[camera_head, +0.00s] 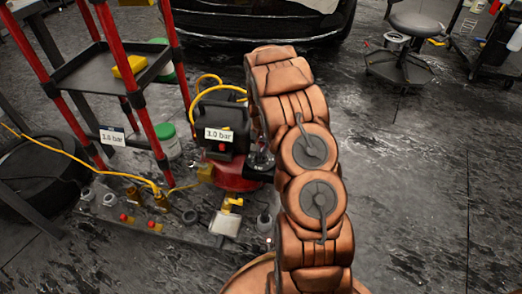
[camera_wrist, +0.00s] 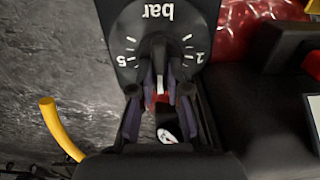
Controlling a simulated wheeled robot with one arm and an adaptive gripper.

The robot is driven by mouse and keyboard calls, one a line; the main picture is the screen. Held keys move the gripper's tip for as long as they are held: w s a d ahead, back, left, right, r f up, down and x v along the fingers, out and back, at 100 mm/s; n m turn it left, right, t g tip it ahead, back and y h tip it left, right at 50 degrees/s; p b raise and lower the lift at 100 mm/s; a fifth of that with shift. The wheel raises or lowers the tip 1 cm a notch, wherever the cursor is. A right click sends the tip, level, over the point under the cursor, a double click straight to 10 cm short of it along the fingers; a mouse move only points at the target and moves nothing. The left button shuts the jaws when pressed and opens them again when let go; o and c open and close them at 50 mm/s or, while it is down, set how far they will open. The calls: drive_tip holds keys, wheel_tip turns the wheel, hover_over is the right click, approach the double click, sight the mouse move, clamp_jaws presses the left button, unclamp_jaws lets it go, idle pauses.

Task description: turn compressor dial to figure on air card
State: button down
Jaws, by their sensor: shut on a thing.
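The black compressor (camera_head: 222,122) with a red tank stands left of my arm; its white plate reads about 3.0 bar. The air card (camera_head: 112,136) hangs on the red-posted cart; its small figure looks like 1.8 bar, not surely legible. My gripper (camera_wrist: 160,88) is shut on the knob, a finger on each side. In the head view my gripper (camera_head: 260,165) is small and partly hidden by my arm.
The red-posted cart (camera_head: 100,66) stands left of the compressor. A stool (camera_head: 412,30) and a dark car (camera_head: 255,15) are behind.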

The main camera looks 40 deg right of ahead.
sight(261, 151)
drive_tip(key=c, duration=1.1)
unclamp_jaws()
drive_tip(key=shift+c, duration=0.2)
wheel_tip(261, 151, up, 12)
